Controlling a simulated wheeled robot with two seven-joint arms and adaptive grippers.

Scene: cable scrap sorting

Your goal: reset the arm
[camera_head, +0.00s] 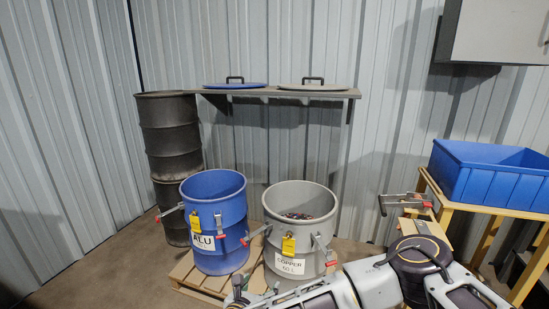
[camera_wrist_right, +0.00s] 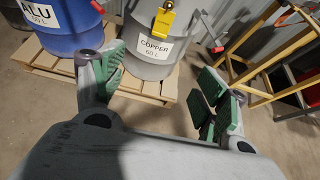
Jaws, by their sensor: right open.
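My right arm comes in from the lower right in the head view. Its gripper (camera_head: 238,291) is low, in front of the grey drum labelled COPPER 60 L (camera_head: 300,235), partly cut off by the frame edge. In the right wrist view the gripper (camera_wrist_right: 165,88) is open, its green-padded fingers wide apart with nothing between them. The COPPER drum (camera_wrist_right: 152,55) stands beyond the fingers, with the blue ALU drum (camera_wrist_right: 75,22) to its left. My left gripper is not in view.
Both drums stand open on a wooden pallet (camera_head: 193,278); scraps lie inside the grey one. A blue bin (camera_head: 490,180) stands on a wooden table at right. Two lids, blue (camera_head: 235,86) and grey (camera_head: 312,87), lie on a wall shelf. A dark barrel stack (camera_head: 170,135) stands left.

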